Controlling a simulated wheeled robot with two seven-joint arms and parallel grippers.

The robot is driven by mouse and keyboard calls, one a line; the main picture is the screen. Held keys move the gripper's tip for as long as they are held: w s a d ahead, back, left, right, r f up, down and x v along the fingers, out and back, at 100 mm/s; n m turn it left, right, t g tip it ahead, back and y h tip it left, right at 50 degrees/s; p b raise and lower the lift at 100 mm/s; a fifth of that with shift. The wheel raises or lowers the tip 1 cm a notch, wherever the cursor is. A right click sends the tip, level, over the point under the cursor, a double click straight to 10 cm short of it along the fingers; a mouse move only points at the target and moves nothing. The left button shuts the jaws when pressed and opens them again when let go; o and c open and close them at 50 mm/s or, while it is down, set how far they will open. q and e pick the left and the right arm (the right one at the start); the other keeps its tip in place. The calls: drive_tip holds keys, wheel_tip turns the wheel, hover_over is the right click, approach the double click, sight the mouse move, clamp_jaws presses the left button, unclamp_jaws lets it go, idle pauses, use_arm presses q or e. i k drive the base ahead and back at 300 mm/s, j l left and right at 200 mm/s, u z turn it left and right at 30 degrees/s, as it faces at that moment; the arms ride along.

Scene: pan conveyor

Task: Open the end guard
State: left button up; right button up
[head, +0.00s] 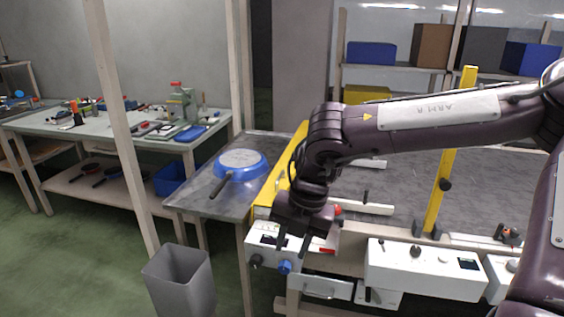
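A yellow guard (268,195) runs along the left end of the conveyor (400,184), between it and a metal side table. It looks lowered, and my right arm hides part of it. My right gripper (293,243) hangs down at the conveyor's near left corner, in front of a white control box (327,240). Its two fingers are apart with nothing seen between them. Whether it touches the guard or the box I cannot tell. My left gripper is out of view.
A blue pan (240,163) lies on the metal table (205,190). A yellow post (441,190) stands on the conveyor's near side. White control boxes (423,272) line the front. A grey bin (180,283) stands on the floor, lower left.

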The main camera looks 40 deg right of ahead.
sight(278, 180)
drive_tip(key=i+l, duration=1.25)
